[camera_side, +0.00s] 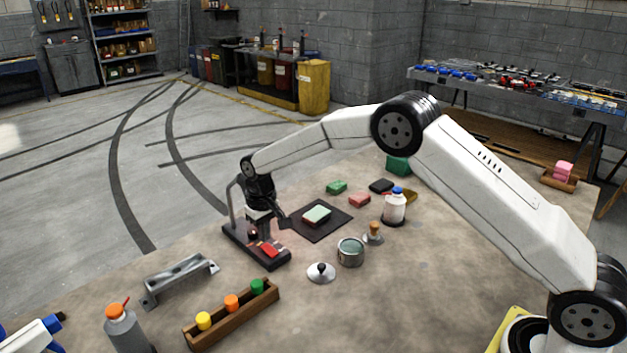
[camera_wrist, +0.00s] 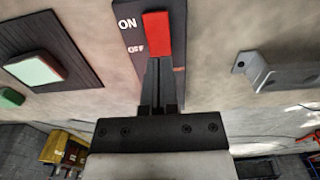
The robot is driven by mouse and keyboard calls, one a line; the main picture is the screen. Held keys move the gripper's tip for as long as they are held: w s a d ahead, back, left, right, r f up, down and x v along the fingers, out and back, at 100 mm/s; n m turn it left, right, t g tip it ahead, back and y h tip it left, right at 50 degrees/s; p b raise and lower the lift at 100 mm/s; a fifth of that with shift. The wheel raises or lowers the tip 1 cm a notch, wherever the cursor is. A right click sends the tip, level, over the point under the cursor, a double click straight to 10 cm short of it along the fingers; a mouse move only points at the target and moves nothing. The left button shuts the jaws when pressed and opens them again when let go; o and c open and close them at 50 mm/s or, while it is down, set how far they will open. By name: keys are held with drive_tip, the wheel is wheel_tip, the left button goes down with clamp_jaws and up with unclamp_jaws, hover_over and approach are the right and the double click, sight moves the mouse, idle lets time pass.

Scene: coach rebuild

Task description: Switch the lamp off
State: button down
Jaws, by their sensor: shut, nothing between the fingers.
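The lamp's dark base (camera_side: 276,264) lies on the bench in the side view, with a grey curved post (camera_side: 231,205) at its far end. A red switch (camera_side: 270,250) sits on the base. In the wrist view the red switch (camera_wrist: 157,35) lies beside white ON and OFF labels on the dark base (camera_wrist: 130,10). My gripper (camera_wrist: 160,62) is shut and empty, its tips at the switch's edge on the OFF side. I cannot tell whether they touch it. In the side view my gripper (camera_side: 262,230) points down over the base and partly hides the lamp.
A dark mat (camera_side: 328,228) with a green-white block (camera_side: 316,214) lies right of the base. A metal bracket (camera_side: 178,280) and a wooden rack (camera_side: 230,320) with coloured caps lie nearer. A tin (camera_side: 350,252) and a lid (camera_side: 321,272) stand to the right.

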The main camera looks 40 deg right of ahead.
sight(272, 248)
drive_tip(key=shift+f, duration=1.15)
idle(1.0)
drive_tip(key=shift+r, duration=3.55)
drive_tip(key=shift+s+d+r, duration=0.15)
drive_tip(key=shift+s+d, duration=0.05)
drive_tip(key=shift+s, duration=0.2)
drive_tip(key=shift+s+d+r, duration=0.15)
drive_tip(key=shift+s, duration=0.2)
drive_tip(key=s+d+t, duration=0.1)
drive_tip(key=s+d, duration=0.2)
drive_tip(key=s, duration=1.1)
drive_tip(key=s+d+t, duration=0.1)
drive_tip(key=s+d, duration=0.2)
drive_tip(key=s, duration=1.1)
drive_tip(key=shift+d+t, duration=0.15)
drive_tip(key=shift+t, duration=0.15)
drive_tip(key=shift+s, duration=0.1)
